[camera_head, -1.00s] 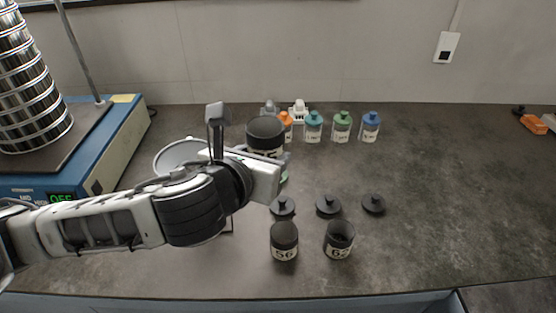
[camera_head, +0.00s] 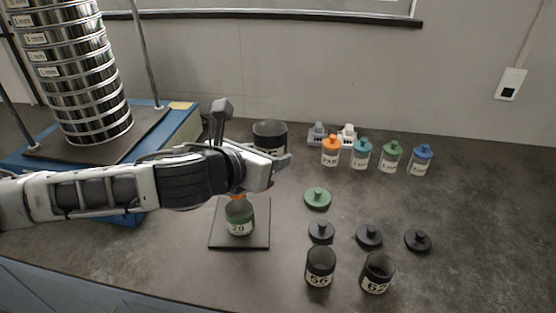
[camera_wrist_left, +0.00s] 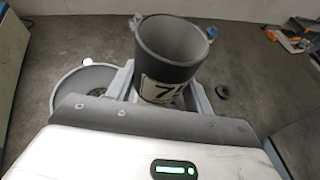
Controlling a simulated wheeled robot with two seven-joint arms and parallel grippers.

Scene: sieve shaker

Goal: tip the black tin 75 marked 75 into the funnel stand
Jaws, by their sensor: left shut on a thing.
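My left gripper (camera_head: 270,165) is shut on the black tin 75 (camera_head: 270,134) and holds it upright above the bench. In the left wrist view the tin (camera_wrist_left: 165,60) is open at the top, with part of its label showing a 7. The funnel's wide pale bowl (camera_wrist_left: 62,92) is left of the tin there, apart from it. In the head view my arm hides most of the funnel; the stand's dark square base plate (camera_head: 258,240) shows below. A green tin (camera_head: 240,222) stands on that plate under the arm. My right gripper is not in view.
Two black tins (camera_head: 320,262) (camera_head: 377,270) stand at the front, with black lids (camera_head: 369,236) and a green lid (camera_head: 317,198) behind. Small colour-capped bottles (camera_head: 361,153) line the back. The sieve stack (camera_head: 90,90) stands left on the blue shaker. The bench's right side is clear.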

